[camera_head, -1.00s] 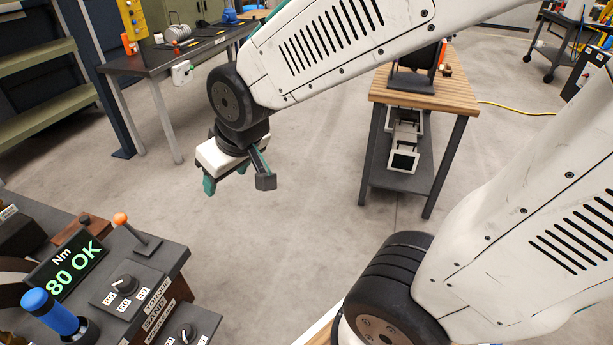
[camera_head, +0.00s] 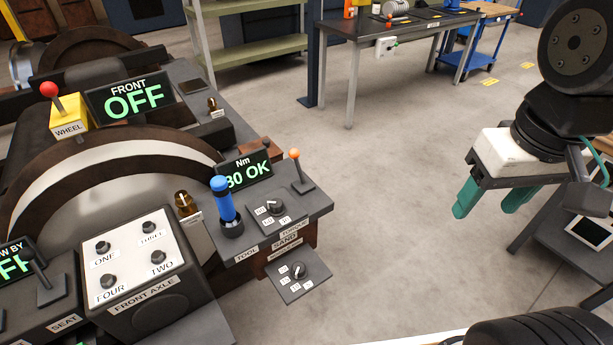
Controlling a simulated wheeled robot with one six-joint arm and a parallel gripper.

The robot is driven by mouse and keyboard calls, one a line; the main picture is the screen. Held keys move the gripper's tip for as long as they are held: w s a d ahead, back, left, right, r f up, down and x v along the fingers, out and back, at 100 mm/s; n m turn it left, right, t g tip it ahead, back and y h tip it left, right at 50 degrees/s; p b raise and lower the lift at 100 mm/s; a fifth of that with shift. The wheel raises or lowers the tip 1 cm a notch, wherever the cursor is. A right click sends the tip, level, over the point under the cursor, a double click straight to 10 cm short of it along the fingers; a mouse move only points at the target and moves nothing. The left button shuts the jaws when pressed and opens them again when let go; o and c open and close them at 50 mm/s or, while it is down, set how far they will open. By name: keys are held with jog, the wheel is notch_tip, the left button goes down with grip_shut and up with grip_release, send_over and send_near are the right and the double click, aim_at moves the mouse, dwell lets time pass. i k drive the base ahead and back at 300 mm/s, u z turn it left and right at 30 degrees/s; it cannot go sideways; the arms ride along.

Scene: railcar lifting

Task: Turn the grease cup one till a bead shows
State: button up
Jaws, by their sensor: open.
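A small brass cup (camera_head: 184,204) stands on the dark machine deck left of the blue-handled tool, with a small label by it that I cannot read. A similar brass fitting (camera_head: 213,106) stands further back, also with an unreadable label. I cannot tell which is grease cup one, and no bead can be made out on either. My gripper (camera_head: 492,200) hangs at the right over the floor, its teal fingers apart and empty, well clear of both brass parts.
The front axle panel (camera_head: 135,262) has knobs labelled ONE to FOUR. The blue-handled tool (camera_head: 223,203) stands upright beside an Nm display (camera_head: 246,170). An orange-knobbed lever (camera_head: 299,170) and a red-knobbed wheel lever (camera_head: 52,97) stick up. The floor between console and gripper is clear.

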aim_at(182, 198)
jog(key=u, duration=1.15)
